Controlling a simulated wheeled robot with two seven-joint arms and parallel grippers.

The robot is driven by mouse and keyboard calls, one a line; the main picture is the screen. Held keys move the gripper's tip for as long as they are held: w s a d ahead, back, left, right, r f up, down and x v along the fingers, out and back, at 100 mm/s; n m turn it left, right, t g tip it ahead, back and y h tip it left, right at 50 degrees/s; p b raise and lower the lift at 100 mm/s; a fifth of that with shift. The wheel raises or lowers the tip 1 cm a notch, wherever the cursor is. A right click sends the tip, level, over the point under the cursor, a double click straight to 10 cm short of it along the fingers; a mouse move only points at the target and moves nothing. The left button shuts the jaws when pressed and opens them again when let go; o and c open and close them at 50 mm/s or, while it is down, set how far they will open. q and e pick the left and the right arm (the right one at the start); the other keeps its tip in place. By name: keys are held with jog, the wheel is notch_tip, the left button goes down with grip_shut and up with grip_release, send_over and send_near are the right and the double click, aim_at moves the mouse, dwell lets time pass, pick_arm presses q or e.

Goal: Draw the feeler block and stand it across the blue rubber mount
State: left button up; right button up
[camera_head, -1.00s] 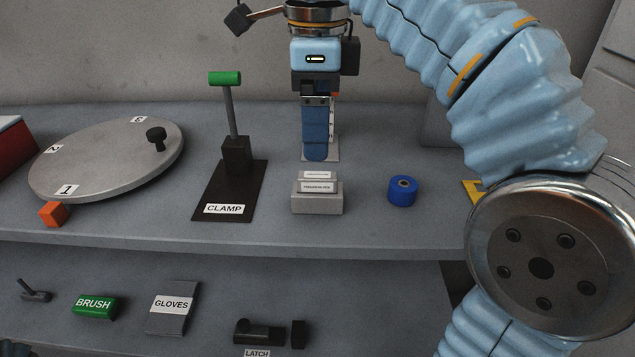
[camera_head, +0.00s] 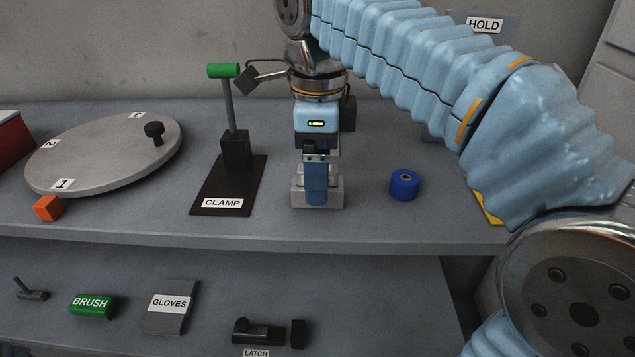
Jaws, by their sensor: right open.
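The blue rubber mount (camera_head: 404,188) is a short blue cylinder with a hole in its top, standing on the upper shelf right of centre. A grey block (camera_head: 333,196) with a stepped top stands left of it; I take it for the feeler block in its holder. My right gripper (camera_head: 316,196) points down at the block, and its blue finger covers the middle of the block and the labels. The gripper is open; the other finger is mostly hidden. I cannot tell whether the fingers touch the block. My left gripper does not show.
The clamp (camera_head: 235,150) with its green handle stands close left of my right gripper. A round numbered plate (camera_head: 100,160) and an orange cube (camera_head: 47,208) lie further left.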

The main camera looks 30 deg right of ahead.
jog(key=shift+r+p, duration=0.1)
jog(key=shift+p, duration=0.2)
dwell(0.4)
jog(key=shift+p, duration=0.55)
dwell(0.5)
jog(key=shift+c, duration=0.4)
grip_shut()
jog(key=shift+r, duration=2.95)
jog(key=shift+r, duration=0.25)
